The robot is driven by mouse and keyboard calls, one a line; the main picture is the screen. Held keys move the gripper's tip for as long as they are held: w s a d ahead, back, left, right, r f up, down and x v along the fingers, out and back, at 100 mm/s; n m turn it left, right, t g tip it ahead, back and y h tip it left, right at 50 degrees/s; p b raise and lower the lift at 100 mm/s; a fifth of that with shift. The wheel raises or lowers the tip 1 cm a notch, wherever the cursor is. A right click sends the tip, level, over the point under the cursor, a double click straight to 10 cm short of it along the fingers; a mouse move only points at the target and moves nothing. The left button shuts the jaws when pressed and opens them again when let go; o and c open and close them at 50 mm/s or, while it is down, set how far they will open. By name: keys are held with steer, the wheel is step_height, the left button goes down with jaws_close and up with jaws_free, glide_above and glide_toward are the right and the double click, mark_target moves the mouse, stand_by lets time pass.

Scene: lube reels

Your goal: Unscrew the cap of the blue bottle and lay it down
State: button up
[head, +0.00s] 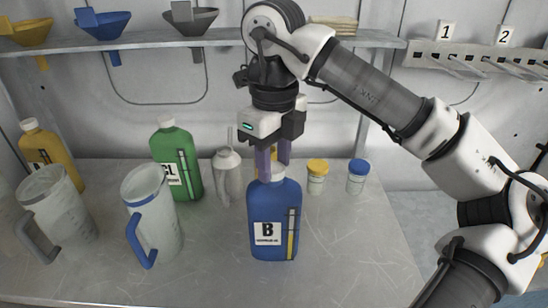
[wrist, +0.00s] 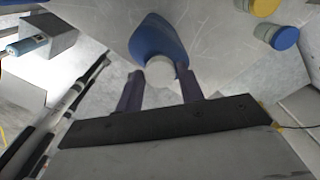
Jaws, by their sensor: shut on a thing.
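The blue bottle (head: 273,215) stands upright on the grey worktop, with a white label marked B on its front. Its body also shows in the wrist view (wrist: 157,39). Its white cap (wrist: 160,71) is between the fingers in the wrist view. In the head view the fingers partly hide the cap. My gripper (head: 271,166) points straight down over the bottle's neck and is shut on the cap. I cannot tell whether the cap is loose on the neck.
A green bottle (head: 176,160), a yellow bottle (head: 50,152), a clear jug with a blue handle (head: 153,215) and another jug (head: 60,205) stand left. Yellow-lidded (head: 317,177) and blue-lidded jars (head: 357,177) stand right. A shelf (head: 180,41) with funnels runs behind. The worktop's front right is clear.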

steer(key=n, duration=0.3)
steer(key=shift+n, duration=0.4)
steer(key=shift+n+p, duration=0.35)
steer(key=shift+n, duration=0.35)
steer(key=n, duration=0.3)
steer(key=shift+n, duration=0.4)
steer(key=n+p, duration=0.1)
steer(key=n, duration=0.2)
steer(key=shift+f+n, duration=0.1)
steer(key=shift+n, duration=0.9)
steer(key=shift+s, duration=0.1)
